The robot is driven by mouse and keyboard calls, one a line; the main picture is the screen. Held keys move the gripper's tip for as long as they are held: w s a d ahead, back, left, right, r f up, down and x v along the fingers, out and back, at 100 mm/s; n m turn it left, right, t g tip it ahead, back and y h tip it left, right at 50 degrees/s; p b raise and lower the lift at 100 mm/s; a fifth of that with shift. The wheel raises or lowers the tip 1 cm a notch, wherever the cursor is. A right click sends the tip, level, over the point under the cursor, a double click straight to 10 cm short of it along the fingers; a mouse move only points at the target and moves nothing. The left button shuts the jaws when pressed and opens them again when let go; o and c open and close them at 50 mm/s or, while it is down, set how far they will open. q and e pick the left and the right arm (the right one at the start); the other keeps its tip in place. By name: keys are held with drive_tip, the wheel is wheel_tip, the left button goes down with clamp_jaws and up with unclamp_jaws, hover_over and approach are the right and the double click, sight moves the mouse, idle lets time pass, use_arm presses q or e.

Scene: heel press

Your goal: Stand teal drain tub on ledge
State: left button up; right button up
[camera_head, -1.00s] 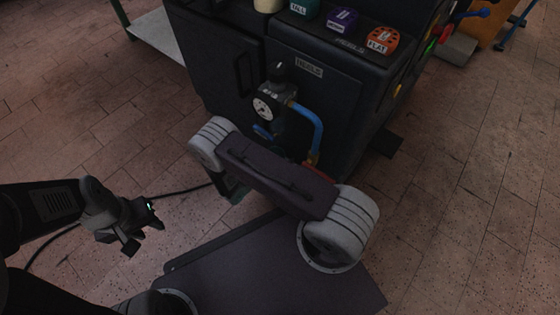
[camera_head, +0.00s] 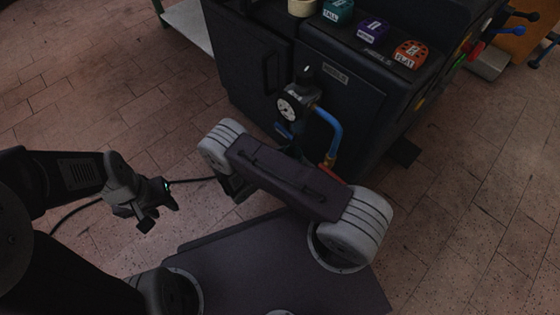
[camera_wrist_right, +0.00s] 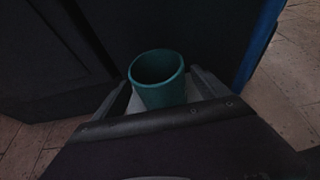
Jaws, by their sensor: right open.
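The teal tub (camera_wrist_right: 158,82) shows in the right wrist view as an open, round cup, upright or slightly tilted. It sits between the two dark fingers of my right gripper (camera_wrist_right: 160,88). The fingers are open around it; contact is not clear. In the head view my right gripper is mostly hidden under my right arm, with only a dark greenish bit showing by the machine's front. My left gripper (camera_head: 160,212) is over the floor at left, empty, with its fingertips apart. I cannot tell which surface is the ledge.
A dark press machine (camera_head: 345,110) stands ahead, with a gauge (camera_head: 289,107) and blue hose (camera_head: 331,130) on its front. Labelled teal (camera_head: 338,11), purple (camera_head: 373,31) and orange (camera_head: 410,54) pieces sit on top. A pale low shelf (camera_head: 188,24) is behind at left.

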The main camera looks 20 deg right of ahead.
drive_tip(key=p+v, duration=0.2)
drive_tip(key=v, duration=0.5)
drive_tip(key=shift+s+a+p, duration=0.15)
drive_tip(key=shift+a+p, duration=0.15)
drive_tip(key=shift+p, duration=0.05)
drive_tip(key=shift+s+r, duration=0.1)
